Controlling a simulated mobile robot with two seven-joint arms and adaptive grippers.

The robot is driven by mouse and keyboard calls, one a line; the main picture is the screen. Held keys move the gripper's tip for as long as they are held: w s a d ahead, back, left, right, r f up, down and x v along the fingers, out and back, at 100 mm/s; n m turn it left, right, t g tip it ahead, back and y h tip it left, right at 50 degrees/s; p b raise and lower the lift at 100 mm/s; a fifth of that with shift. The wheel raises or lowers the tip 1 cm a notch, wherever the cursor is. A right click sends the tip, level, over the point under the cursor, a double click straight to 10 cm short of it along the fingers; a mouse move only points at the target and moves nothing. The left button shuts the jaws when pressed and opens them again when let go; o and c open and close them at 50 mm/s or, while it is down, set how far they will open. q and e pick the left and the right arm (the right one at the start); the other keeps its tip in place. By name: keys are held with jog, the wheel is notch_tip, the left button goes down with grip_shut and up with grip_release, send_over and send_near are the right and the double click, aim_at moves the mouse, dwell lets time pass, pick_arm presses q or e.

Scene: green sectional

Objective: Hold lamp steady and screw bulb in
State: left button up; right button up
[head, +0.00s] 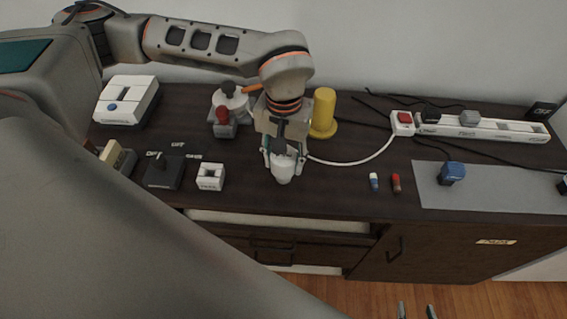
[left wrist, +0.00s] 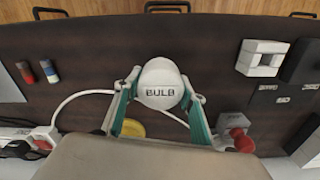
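A white rounded bulb marked BULB (left wrist: 161,86) sits between the two fingers of my left gripper (left wrist: 158,92); both fingertips appear to touch its sides. In the head view the bulb (head: 283,169) hangs below my left gripper (head: 282,155), near the front of the dark cabinet top. I cannot tell whether it touches the surface. No lamp is clearly recognisable; a white cord (head: 358,162) runs behind the gripper, and its end is hidden. Two fingertips of my right gripper (head: 416,311) show at the bottom edge, apart and with nothing between them.
A yellow cylinder (head: 324,113) stands behind the left gripper, with a red-topped block (head: 224,124) to its left. A white block (head: 210,177) and a black block (head: 164,172) lie left. Two small cylinders (head: 396,183), a grey mat (head: 490,190) and a power strip (head: 485,128) lie right.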

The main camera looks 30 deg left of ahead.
dwell(0.3)
pick_arm(q)
jog(key=shift+r, duration=0.5)
notch_tip(320, 180, up, 19)
jog(key=p, duration=0.2)
jog(key=shift+p, duration=0.35)
